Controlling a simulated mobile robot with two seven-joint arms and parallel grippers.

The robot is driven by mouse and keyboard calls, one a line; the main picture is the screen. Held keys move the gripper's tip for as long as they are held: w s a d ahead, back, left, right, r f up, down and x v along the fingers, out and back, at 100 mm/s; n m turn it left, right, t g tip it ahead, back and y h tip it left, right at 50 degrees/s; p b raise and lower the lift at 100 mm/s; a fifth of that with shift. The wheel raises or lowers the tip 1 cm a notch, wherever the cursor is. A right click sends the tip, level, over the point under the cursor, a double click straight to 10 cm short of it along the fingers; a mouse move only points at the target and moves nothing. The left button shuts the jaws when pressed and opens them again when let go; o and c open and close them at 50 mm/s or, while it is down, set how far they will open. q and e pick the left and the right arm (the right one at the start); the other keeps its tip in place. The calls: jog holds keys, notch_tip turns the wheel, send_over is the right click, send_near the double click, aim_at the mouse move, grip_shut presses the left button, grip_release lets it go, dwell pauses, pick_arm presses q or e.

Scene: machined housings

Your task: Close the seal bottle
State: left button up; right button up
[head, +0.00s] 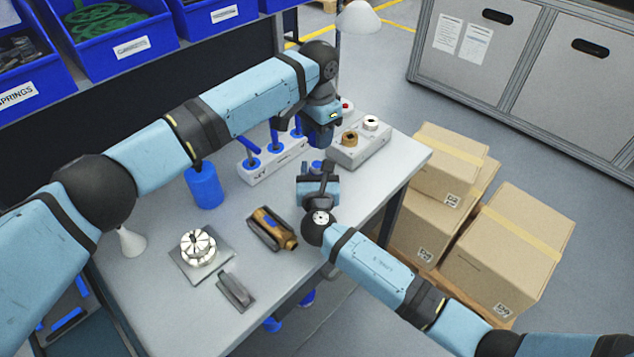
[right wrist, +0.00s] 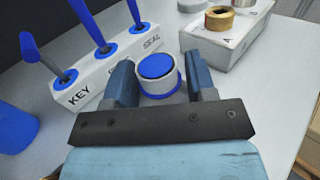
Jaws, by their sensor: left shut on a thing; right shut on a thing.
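A small white bottle (right wrist: 158,80) with a blue top and a blue band at its base stands upright between the fingers of my right gripper (right wrist: 163,84) in the right wrist view. In the head view its blue top (head: 316,167) shows just past my right gripper (head: 318,176), which is shut on it. My left gripper (head: 318,122) is higher, over the back of the table, beside the rightmost blue handle (head: 297,127) of a white stand. It appears shut on that handle, but its fingertips are mostly hidden by its own body.
The white stand (right wrist: 112,72) holds several blue-handled tools; its labels include KEY and SEAL. A white block (head: 362,148) with brass and silver rings stands right of it. A blue cylinder (head: 204,187), a brass part (head: 272,229) and a slotted housing (head: 198,247) occupy the table (head: 190,318).

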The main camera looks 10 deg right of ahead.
aim_at(317, 164)
pick_arm(q)
jog(key=shift+f, duration=2.55)
jog(key=shift+f, duration=0.1)
jog(key=shift+f, duration=0.8)
